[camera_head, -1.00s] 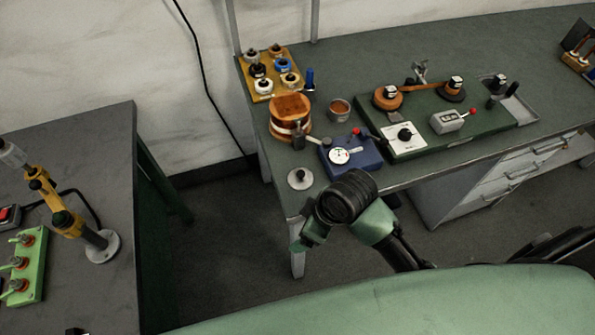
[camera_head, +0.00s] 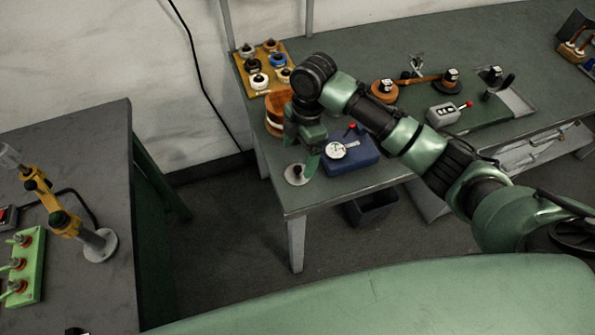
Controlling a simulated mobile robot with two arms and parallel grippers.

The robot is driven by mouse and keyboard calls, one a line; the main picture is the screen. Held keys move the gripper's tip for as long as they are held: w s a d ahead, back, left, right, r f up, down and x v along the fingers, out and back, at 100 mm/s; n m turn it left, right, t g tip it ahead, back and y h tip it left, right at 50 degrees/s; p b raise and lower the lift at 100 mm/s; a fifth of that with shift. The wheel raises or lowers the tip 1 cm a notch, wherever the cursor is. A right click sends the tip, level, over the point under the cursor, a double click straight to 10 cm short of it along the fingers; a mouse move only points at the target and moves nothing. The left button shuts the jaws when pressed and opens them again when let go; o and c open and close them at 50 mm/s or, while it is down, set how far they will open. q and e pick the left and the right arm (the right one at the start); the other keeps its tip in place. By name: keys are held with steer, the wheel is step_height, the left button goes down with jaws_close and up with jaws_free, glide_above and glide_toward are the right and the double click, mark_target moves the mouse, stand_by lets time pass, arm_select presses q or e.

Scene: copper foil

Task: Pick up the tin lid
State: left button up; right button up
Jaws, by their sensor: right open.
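The tin lid (camera_head: 294,177) is a small round grey metal disc with a dark knob. It lies flat on the green bench top near its front left corner. My right gripper (camera_head: 303,153) is open and points down just above and behind the lid. One finger comes down close to the lid's right edge; I cannot tell whether it touches. My left gripper is out of view.
A blue box with a white dial (camera_head: 365,158) stands close to the right of the lid. A copper-coloured coil (camera_head: 277,108) is behind, partly hidden by my arm. A yellow rack of several knobs (camera_head: 244,72) stands at the back. The bench corner (camera_head: 290,207) in front is clear.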

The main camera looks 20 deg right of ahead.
mark_target(299, 168)
steer(key=shift+w+d+r, duration=0.25)
steer(key=shift+w+d, duration=0.15)
steer(key=shift+w, duration=0.05)
steer(key=f+p, duration=0.1)
steer(key=f, duration=0.1)
steer(key=f+p, duration=0.1)
steer(key=f, duration=0.3)
steer(key=shift+s+a+f+p, duration=0.1)
steer(key=shift+s+a+p, duration=0.3)
steer(key=shift+f, duration=0.5)
steer(key=c, duration=1.4)
